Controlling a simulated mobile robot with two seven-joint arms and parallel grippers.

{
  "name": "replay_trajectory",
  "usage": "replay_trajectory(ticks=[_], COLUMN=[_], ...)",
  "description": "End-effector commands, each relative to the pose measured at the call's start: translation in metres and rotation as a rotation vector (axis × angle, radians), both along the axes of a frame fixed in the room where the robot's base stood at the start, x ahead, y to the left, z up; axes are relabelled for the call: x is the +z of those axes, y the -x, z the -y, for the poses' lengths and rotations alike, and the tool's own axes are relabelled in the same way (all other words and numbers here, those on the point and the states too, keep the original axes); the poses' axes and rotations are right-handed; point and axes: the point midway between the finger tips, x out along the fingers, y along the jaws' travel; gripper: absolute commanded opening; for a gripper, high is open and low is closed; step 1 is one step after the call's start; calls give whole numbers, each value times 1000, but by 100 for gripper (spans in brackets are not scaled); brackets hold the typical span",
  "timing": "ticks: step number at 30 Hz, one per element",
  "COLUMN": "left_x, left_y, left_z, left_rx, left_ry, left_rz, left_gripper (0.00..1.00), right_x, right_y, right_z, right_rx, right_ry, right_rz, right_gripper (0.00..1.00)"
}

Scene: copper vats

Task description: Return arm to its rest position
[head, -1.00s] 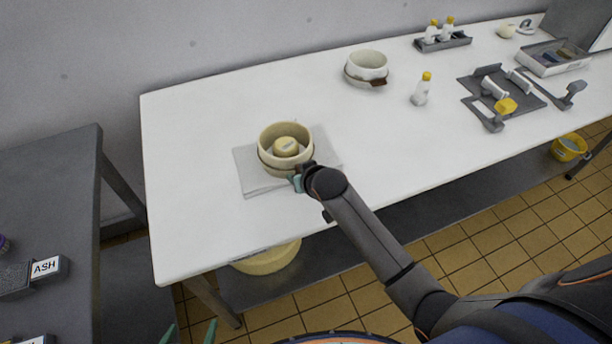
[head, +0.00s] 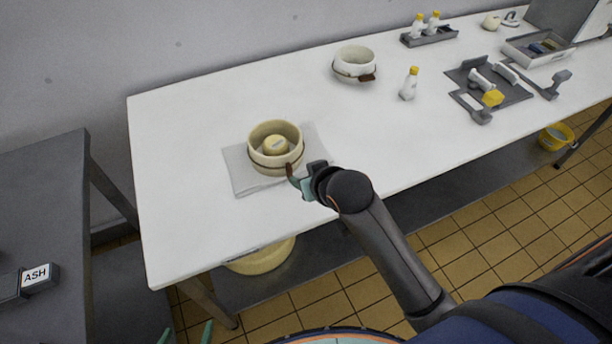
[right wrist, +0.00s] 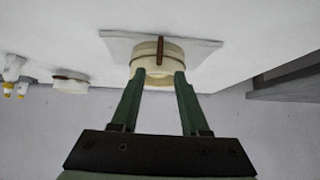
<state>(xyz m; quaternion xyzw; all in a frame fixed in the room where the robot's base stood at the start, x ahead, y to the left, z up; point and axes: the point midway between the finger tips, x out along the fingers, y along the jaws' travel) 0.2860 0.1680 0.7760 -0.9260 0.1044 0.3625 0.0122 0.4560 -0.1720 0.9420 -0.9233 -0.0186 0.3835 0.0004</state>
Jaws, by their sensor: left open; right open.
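A cream round pot (head: 257,155) with a dark band sits on a folded grey cloth (head: 238,177) near the table's left end. A round yellowish piece (head: 276,145) shows inside the pot. My right gripper (head: 303,186) is open and empty, just beyond the pot's front right side. In the right wrist view the pot (right wrist: 172,53) shows ahead of the two spread green fingers (right wrist: 160,80), with its brown handle upright between them. My left gripper (head: 187,336) is open at the bottom edge, low and away from the table; only its green fingertips show.
The white table (head: 180,220) is clear around the cloth. A second pale pot (head: 354,60), a yellow-capped bottle (head: 409,84) and a grey tool tray (head: 515,92) stand further right. A dark table (head: 40,190) with an ASH label block (head: 38,277) stands at left.

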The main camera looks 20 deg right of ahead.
Motion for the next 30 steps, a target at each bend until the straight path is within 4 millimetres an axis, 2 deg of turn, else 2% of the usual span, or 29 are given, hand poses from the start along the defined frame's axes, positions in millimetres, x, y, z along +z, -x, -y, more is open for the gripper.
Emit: replay_trajectory(ticks=[14,17,20,23,27,30], left_x=[0,0,0,0,0,0], left_y=[0,0,0,0,0,0], left_z=[0,0,0,0,0,0], left_rx=[0,0,0,0,0,0], left_ry=[0,0,0,0,0,0], left_rz=[0,0,0,0,0,0], left_gripper=[100,100,100,100,100,100], right_x=[0,-8,-33,-72,-121,-145], right_y=[0,4,17,44,92,127], right_z=[0,-1,-3,-5,-7,-6], right_rx=[0,8,35,77,129,150], right_ry=[0,-1,-5,-13,-29,-36], right_rz=[0,-4,-10,-11,0,12], right_gripper=[45,45,45,45,45,45])
